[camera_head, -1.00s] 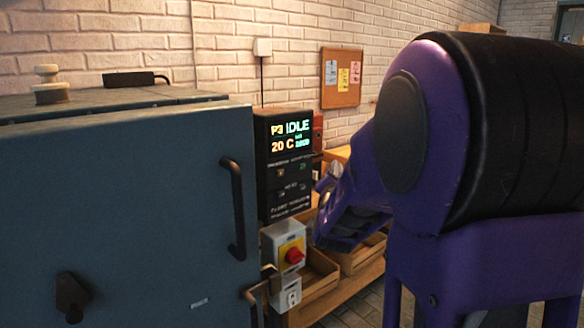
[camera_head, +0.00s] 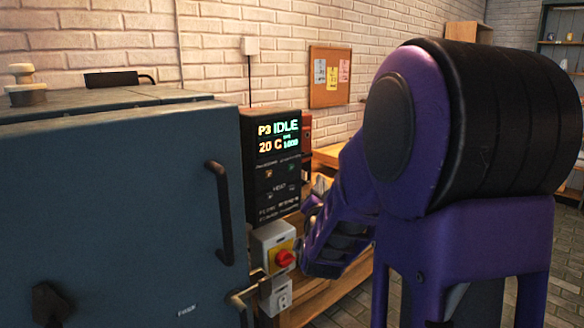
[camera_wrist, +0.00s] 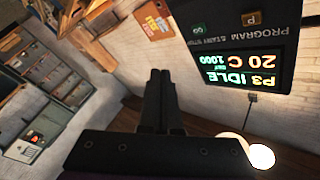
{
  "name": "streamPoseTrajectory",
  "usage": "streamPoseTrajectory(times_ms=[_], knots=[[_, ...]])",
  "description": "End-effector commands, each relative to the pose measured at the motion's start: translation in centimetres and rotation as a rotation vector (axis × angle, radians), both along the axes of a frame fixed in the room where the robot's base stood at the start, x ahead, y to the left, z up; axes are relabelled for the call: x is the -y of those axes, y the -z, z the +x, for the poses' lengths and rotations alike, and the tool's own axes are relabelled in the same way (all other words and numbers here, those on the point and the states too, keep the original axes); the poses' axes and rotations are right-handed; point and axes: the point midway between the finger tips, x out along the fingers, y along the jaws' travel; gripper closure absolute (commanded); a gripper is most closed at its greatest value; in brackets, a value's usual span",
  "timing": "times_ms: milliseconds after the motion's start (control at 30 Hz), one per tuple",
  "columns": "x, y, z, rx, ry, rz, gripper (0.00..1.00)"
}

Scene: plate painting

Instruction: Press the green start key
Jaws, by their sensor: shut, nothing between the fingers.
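The kiln controller (camera_head: 272,205) is a black box whose display reads P3 IDLE and 20 C. In the head view a small green key (camera_head: 291,168) sits below the display, right of an orange key. In the wrist view the controller (camera_wrist: 285,45) appears upside down, with the green key (camera_wrist: 199,29) near its left edge beside the START lettering. My gripper (camera_wrist: 160,74) is shut and empty. Its fingertips appear below and left of the green key in that picture, apart from the panel. In the head view my purple arm hides most of the gripper.
A blue-grey kiln (camera_head: 110,220) with a black door handle (camera_head: 221,212) stands left of the controller. A wooden bench (camera_head: 330,290) stands behind my arm. A cork board (camera_head: 330,77) hangs on the brick wall.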

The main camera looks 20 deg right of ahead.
Motion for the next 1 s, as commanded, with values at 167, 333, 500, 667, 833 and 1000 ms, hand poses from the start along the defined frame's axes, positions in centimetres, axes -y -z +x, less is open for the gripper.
streamPoseTrajectory(times_ms=[167,333,500,667,833,1000], knots=[[-1.0,-0.2,2.5,-0.001,-0.001,0.002,1.00],[-1.8,0.1,4.6,0.001,-0.001,0.003,1.00],[-2.3,0.2,6.1,0.000,0.001,0.002,1.00],[-2.5,0.1,6.8,0.000,0.000,0.000,1.00],[-2.5,0.0,6.9,0.000,0.001,0.000,1.00],[-2.5,0.0,6.9,0.000,0.001,0.000,1.00]])
